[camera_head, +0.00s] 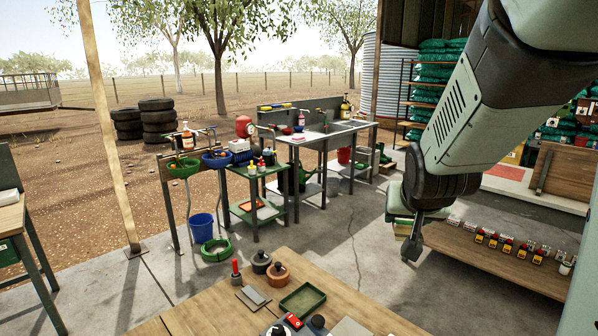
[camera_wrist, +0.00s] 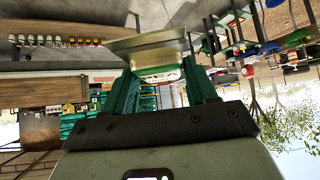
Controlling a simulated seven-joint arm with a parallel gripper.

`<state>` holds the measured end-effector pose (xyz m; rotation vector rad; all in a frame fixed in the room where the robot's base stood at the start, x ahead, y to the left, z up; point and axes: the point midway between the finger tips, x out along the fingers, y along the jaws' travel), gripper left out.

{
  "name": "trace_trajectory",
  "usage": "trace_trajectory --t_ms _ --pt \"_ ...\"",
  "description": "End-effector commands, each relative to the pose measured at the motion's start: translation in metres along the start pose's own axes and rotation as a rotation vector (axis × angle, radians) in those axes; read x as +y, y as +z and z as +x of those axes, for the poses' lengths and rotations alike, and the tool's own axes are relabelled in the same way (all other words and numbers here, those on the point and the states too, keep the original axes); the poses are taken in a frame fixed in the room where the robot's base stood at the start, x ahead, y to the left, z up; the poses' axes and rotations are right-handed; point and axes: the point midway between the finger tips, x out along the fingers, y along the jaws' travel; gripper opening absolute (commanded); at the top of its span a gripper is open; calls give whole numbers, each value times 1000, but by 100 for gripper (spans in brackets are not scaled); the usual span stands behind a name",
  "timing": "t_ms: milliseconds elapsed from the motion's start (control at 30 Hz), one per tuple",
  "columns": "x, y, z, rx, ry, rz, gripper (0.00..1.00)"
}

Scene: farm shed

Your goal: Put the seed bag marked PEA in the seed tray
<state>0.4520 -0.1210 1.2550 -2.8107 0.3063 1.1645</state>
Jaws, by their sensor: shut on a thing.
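My gripper (camera_head: 410,228) is at the right of the head view, raised beside the long wooden bench. It is shut on a pale bag with green edging (camera_head: 401,229), partly hidden by a dark finger. In the wrist view my gripper (camera_wrist: 159,72) has the bag (camera_wrist: 160,55) between its two green fingers. No lettering on it is readable, so I cannot tell whether it is marked PEA. A shallow dark green tray (camera_head: 318,296), likely the seed tray, lies on the near wooden table, below and left of my gripper. It looks empty.
The near table (camera_head: 210,315) also bears a dark pot (camera_head: 261,262), a terracotta pot (camera_head: 278,275), a red-topped bottle (camera_head: 236,272) and a red item (camera_head: 293,321). Several small items line the long bench (camera_head: 480,262) at right. Open concrete floor (camera_head: 345,255) lies between table and bench.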

Motion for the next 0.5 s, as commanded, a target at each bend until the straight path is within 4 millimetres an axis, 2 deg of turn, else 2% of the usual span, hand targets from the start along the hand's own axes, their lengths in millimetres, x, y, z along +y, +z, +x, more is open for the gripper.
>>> trace_trajectory --t_ms 300,433,500 --pt "-29 -4 -9 2 -49 -50 22" --pt "-52 -6 -17 3 -88 -87 22" --pt "-70 -6 -23 3 -119 -118 22"
